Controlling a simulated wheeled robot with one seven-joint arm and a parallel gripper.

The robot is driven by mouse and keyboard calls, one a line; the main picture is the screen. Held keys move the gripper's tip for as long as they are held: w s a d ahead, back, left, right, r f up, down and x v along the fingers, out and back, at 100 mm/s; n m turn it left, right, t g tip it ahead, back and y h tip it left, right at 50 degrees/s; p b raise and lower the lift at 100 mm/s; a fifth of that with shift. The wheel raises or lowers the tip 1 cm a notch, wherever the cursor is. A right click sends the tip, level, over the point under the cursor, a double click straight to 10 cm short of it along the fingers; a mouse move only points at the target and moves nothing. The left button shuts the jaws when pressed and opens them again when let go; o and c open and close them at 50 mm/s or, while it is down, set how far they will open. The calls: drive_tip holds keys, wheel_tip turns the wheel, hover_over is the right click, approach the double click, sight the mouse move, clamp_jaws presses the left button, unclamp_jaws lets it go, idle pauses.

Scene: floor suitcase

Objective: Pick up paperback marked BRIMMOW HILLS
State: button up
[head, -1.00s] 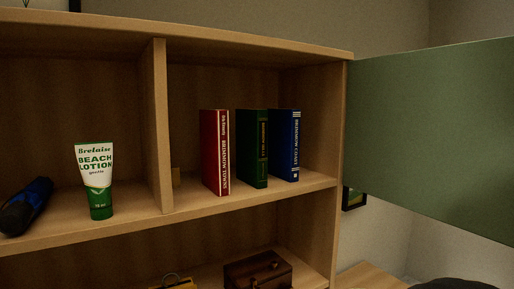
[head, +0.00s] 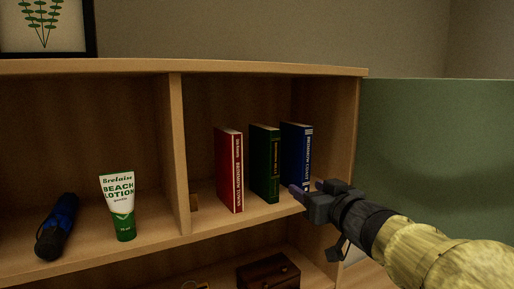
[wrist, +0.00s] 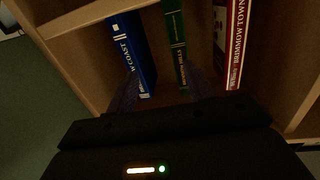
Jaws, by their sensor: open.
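The green paperback (head: 264,163) stands upright on the shelf between two other books. Its gold spine lettering is small, but in the wrist view the green spine (wrist: 176,40) seems to read BRIMMOW HILLS. A red book marked BRIMMOW TOWNS (head: 229,168) stands left of it, and a blue book marked BRIMMOW COAST (head: 296,153) stands right of it, with gaps between. My gripper (head: 308,190) is open and empty, low in front of the blue book at the shelf's front edge. In the wrist view its dark fingers reach towards the blue and green spines; contact is unclear.
A vertical divider (head: 180,155) stands left of the books, and the cabinet's side wall (head: 343,140) right of them. A green door (head: 430,150) stands open at right. Beach lotion (head: 118,205) and a blue-black umbrella (head: 57,225) occupy the left compartment. A brown case (head: 268,273) sits below.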

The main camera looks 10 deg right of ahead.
drive_tip(key=n+y, duration=0.1)
drive_tip(key=y, duration=0.1)
approach(277, 160)
drive_tip(key=v, duration=0.2)
drive_tip(key=shift+s+n, duration=0.1)
drive_tip(key=shift+n, duration=0.2)
drive_tip(key=p+x, duration=0.3)
drive_tip(key=x, duration=0.9)
drive_tip(key=shift+w+a, duration=0.1)
drive_tip(key=shift+w, duration=0.15)
drive_tip(key=shift+s, duration=0.1)
